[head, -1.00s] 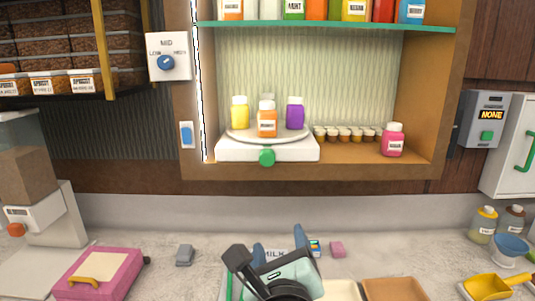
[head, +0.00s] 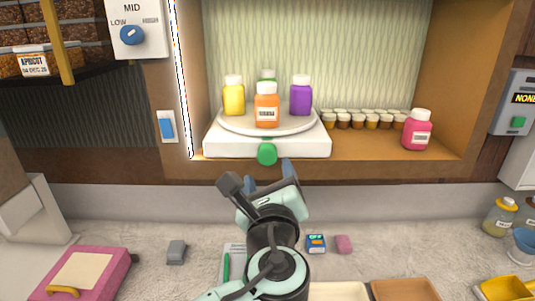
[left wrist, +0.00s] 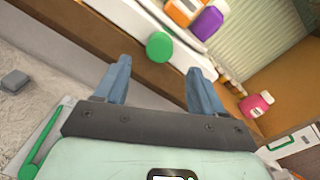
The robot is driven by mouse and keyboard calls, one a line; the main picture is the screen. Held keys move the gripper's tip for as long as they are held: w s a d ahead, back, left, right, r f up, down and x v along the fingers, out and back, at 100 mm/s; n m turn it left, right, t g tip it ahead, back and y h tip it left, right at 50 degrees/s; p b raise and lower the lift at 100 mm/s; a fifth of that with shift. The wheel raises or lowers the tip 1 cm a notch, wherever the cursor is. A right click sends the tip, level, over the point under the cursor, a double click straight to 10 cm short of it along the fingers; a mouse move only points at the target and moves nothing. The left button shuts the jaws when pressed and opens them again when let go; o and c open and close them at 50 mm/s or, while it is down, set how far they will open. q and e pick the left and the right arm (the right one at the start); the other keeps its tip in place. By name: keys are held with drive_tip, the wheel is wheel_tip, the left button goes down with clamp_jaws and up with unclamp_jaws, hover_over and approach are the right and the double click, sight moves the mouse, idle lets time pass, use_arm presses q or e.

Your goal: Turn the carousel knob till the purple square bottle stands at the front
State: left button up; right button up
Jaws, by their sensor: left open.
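The carousel (head: 225,124) is a round turntable on a white base (head: 225,146) in the lit cabinet. The green knob (head: 267,154) is on the base's front; it also shows in the left wrist view (left wrist: 159,46). An orange bottle (head: 266,109) stands at the front of the turntable. The purple square bottle (head: 301,97) stands at the right, a yellow one (head: 233,98) at the left, and a green one (head: 268,75) behind, mostly hidden. My left gripper (head: 268,176) is open and empty, just below and in front of the knob, apart from it. My right gripper is not in view.
A pink bottle (head: 417,131) and a row of small jars (head: 357,121) stand right of the carousel on the cabinet floor. The cabinet's front edge (head: 380,168) runs below. The counter holds a pink case (head: 80,272) and a grey block (head: 176,252).

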sight(267, 157)
use_arm(q)
drive_tip(key=w+p, duration=0.1)
drive_tip(key=w, duration=0.5)
drive_tip(key=shift+w+a+r, duration=0.1)
drive_tip(key=shift+w, duration=0.55)
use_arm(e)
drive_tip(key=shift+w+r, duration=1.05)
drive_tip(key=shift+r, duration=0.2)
use_arm(q)
drive_tip(key=shift+s, duration=0.1)
drive_tip(key=c, duration=1.1)
